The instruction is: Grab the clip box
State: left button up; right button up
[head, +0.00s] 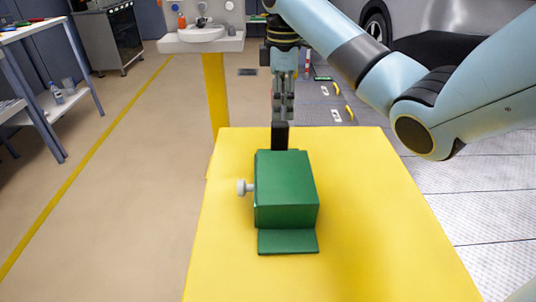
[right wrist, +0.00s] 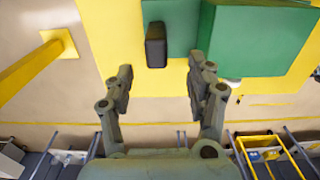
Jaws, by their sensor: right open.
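A small upright black box (head: 280,136), which looks like the clip box, stands at the far side of a green block (head: 286,190) on the yellow table (head: 360,200). In the right wrist view the black box (right wrist: 156,46) shows just beyond the fingertips, beside the green block (right wrist: 262,40) and by its thin green plate (right wrist: 183,25). My right gripper (head: 283,116) hangs pointing down above the black box in the head view. Its fingers (right wrist: 160,78) are spread and empty. The box's lower part is hidden behind the green block. My left gripper is not in view.
The green block has a pale knob (head: 243,187) on its left side and a green foot plate (head: 288,242) in front. A sink (head: 201,34) and a yellow post (head: 216,95) are behind the table. A shelf table (head: 40,30) stands at left. Both sides of the tabletop are clear.

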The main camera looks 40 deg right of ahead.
aim_at(281, 124)
notch_tip(281, 124, down, 5)
jog(key=shift+s+r, duration=0.1)
jog(key=shift+f+b, duration=0.3)
jog(key=shift+f, duration=0.05)
jog(key=f, duration=0.5)
jog(key=shift+w+d+b, duration=0.25)
jog(key=shift+b, duration=0.05)
jog(key=shift+r, duration=0.1)
jog(key=c, duration=1.1)
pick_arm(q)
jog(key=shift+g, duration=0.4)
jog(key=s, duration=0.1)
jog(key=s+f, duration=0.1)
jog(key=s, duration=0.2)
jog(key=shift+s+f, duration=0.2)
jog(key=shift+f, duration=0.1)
pick_arm(e)
grip_shut()
